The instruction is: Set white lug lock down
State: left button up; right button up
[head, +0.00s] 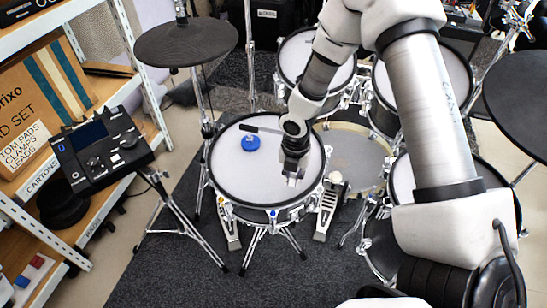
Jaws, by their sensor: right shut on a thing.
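My right gripper (293,174) reaches down over the mesh pad of the near drum (235,180), right of the pad's middle. It is shut on a small pale piece at its fingertips, which looks like the white lug lock (291,182). The fingers hide most of that piece, and I cannot tell whether it touches the pad. My left gripper is not in view.
A blue round piece (250,143) lies on the same pad, left of my gripper, with a short dark bar (250,128) behind it. A black cymbal pad (186,42) and a drum module (100,150) stand left. The pad's left and front are clear.

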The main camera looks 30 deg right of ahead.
jog(key=shift+w+d, duration=0.2)
jog(key=shift+w, duration=0.3)
jog(key=shift+w+d, duration=0.15)
jog(key=shift+w, duration=0.35)
send_over(276, 175)
jog(key=shift+s+f+b, duration=0.15)
jog(key=shift+s+b, duration=0.05)
jog(key=shift+b, duration=0.15)
jog(key=f, duration=0.3)
jog(key=shift+w+f+b, duration=0.2)
jog(key=shift+w+b, duration=0.05)
jog(key=shift+b, duration=0.05)
jog(key=shift+w+f, duration=0.1)
jog(key=shift+f, duration=0.1)
jog(key=o, duration=0.7)
jog(key=shift+f, duration=0.1)
